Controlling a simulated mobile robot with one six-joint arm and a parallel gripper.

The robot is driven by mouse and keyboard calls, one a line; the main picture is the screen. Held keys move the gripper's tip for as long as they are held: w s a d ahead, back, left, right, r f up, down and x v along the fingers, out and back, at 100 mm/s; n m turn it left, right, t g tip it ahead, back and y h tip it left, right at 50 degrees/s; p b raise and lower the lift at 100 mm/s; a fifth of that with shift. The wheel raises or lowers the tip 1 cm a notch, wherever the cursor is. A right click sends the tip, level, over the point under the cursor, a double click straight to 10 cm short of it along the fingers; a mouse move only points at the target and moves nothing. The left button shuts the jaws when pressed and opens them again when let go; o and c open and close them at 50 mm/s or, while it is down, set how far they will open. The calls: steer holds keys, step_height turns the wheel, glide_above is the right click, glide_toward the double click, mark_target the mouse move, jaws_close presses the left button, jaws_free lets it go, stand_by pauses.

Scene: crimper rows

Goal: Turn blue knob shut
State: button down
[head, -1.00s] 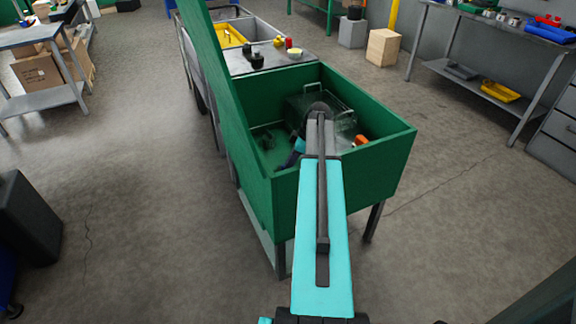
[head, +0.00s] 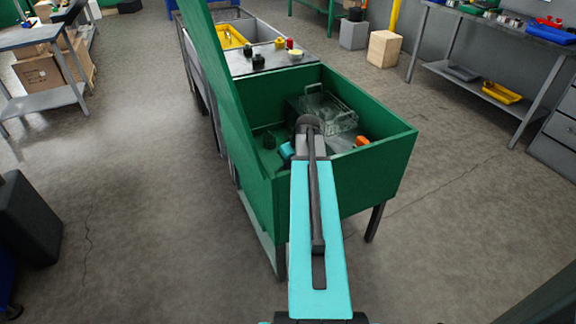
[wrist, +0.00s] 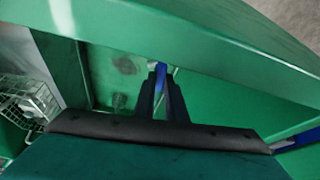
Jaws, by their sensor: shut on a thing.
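The blue knob (wrist: 162,70) shows in the wrist view as a small blue piece between my fingertips, against a green wall. My gripper (wrist: 161,80) is shut on it, with its two dark fingers close together on either side. Most of the knob is hidden by the fingers, so I cannot tell its angle. In the head view my own arm reaches into the open green box (head: 345,195) and hides the gripper and the knob.
A wire basket (head: 328,112) lies in the box, also at the left of the wrist view (wrist: 28,98). An orange item (head: 362,141) is near the box's right wall. The raised green lid (head: 228,85) stands close on the arm's left. Dark knobs (head: 258,60) top the grey panel behind.

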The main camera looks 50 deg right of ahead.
steer(key=shift+w+a+r+m+h, duration=0.1)
steer(key=shift+m+h, duration=0.05)
steer(key=shift+m, duration=0.25)
steer(key=shift+w+a+m+h, duration=0.1)
steer(key=shift+m+h, duration=0.05)
steer(key=shift+m, duration=0.25)
steer(key=c, duration=1.8)
jaws_free()
steer(key=shift+s, duration=0.1)
steer(key=shift+v, duration=0.9)
steer(key=v, duration=1.1)
steer(key=shift+r, duration=0.4)
